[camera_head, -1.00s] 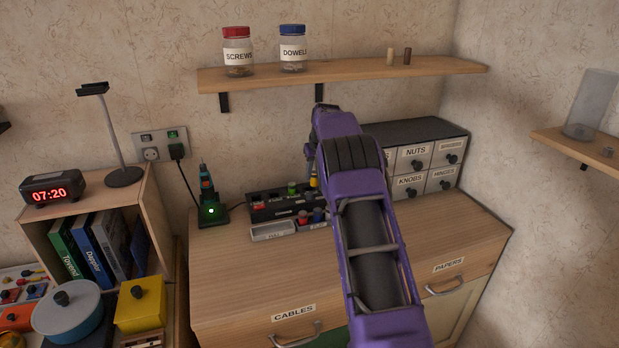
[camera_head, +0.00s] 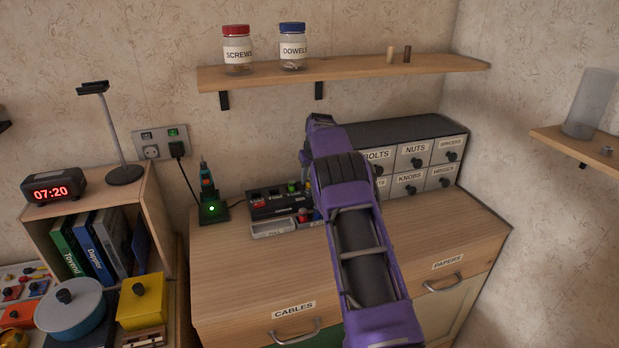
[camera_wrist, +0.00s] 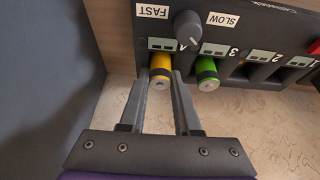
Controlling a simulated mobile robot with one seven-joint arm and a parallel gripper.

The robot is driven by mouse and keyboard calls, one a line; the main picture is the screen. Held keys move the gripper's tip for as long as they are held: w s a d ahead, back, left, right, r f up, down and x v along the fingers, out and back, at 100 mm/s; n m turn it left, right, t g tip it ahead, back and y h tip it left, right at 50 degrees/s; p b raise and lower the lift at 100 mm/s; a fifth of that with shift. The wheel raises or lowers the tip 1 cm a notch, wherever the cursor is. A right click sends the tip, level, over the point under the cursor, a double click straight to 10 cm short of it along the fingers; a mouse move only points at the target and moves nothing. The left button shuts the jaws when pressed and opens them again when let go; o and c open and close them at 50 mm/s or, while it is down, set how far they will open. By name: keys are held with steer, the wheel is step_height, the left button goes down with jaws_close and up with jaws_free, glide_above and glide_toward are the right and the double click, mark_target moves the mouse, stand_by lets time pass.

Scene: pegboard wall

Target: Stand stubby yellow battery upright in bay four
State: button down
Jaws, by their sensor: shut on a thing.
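The stubby yellow battery (camera_wrist: 160,67) is in the wrist view, at the bay marked 4 of the dark charger (camera_wrist: 225,42), with its metal end facing the camera. My gripper (camera_wrist: 162,82) is shut on it, one finger on each side. I cannot tell whether the battery rests on the bay floor. A green battery (camera_wrist: 207,74) stands in bay three beside it.
A tool in a lit stand (camera_head: 212,210) is on the left. A drawer unit (camera_head: 415,160) is behind my arm. The front of the cabinet top is clear.

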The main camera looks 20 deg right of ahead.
steer(key=shift+s+f, duration=0.15)
steer(key=shift+f, duration=0.4)
steer(key=c, duration=0.6)
jaws_free()
steer(key=shift+f, duration=0.15)
steer(key=shift+r, duration=0.85)
steer(key=v, duration=0.7)
steer(key=shift+r, duration=0.2)
